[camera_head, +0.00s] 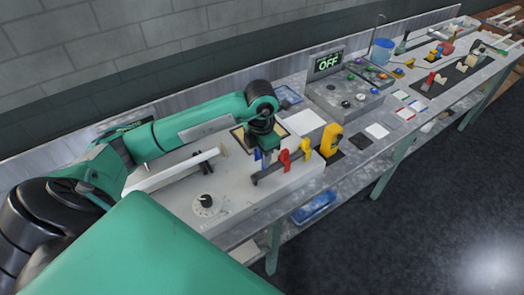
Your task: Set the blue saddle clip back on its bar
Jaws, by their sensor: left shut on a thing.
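My left gripper (264,148) points down over the left end of a dark bar (270,172) and is shut on the blue saddle clip (265,161). The clip shows as a small blue patch under the fingers, which partly hide it. It is at or just above the bar's left end; I cannot tell whether it touches the bar. A red clip (284,161) sits on the bar just right of it. My right gripper is not in view.
A yellow block-like piece (331,141) stands right of the bar. A white worktop with a black dial (205,203) lies in front. A blue tray (314,207) is on the lower shelf.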

